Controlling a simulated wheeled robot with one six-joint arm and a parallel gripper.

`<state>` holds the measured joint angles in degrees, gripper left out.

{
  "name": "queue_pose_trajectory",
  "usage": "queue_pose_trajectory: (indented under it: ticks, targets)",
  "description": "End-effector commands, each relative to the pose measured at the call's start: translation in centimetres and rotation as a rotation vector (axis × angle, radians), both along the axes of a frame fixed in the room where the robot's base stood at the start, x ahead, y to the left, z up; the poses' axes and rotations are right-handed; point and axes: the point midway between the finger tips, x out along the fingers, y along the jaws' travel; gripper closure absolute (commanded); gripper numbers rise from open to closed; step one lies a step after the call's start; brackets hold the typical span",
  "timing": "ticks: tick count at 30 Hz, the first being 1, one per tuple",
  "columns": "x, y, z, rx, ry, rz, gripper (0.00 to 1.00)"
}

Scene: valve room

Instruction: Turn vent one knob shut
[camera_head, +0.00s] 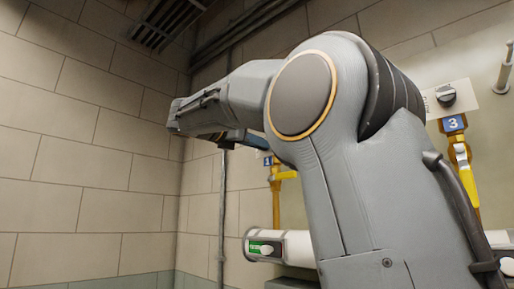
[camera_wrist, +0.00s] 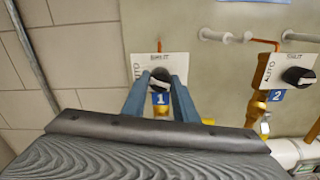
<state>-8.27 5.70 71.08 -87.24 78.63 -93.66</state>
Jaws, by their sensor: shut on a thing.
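The vent one knob (camera_wrist: 159,78) is a round black knob on a white plate in the wrist view, above a blue tag marked 1 (camera_wrist: 160,98). The plate has lettering along its top and AUTO on its left side. My gripper (camera_wrist: 158,84) has its two blue fingers on either side of the knob and is shut on it. The fingers hide the knob's sides, and its exact pointer direction is hard to tell. In the head view my arm hides the knob; the blue fingers (camera_head: 251,139) show in part at the arm's far end.
Vent two's knob (camera_wrist: 298,76) sits to the right above tag 2. In the head view, a third knob (camera_head: 446,95) is at right above tag 3 and a yellow valve handle (camera_head: 463,163). White pipes (camera_head: 297,246) run low along the wall. A vertical conduit (camera_head: 223,205) stands left.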

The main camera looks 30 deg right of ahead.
Motion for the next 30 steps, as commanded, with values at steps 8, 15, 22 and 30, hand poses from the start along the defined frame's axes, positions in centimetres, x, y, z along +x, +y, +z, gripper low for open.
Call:
queue_pose_trajectory:
  ticks: [8, 15, 22, 30]
  targets:
    - [0.01, 0.00, -0.06, 0.089, -0.251, 0.000, 0.96]
    - [0.01, -0.01, -0.06, 0.166, -0.466, 0.000, 0.96]
    - [0.02, 0.00, -0.07, 0.241, -0.672, 0.000, 0.96]
    - [0.03, 0.00, -0.08, 0.322, -0.894, -0.001, 0.96]
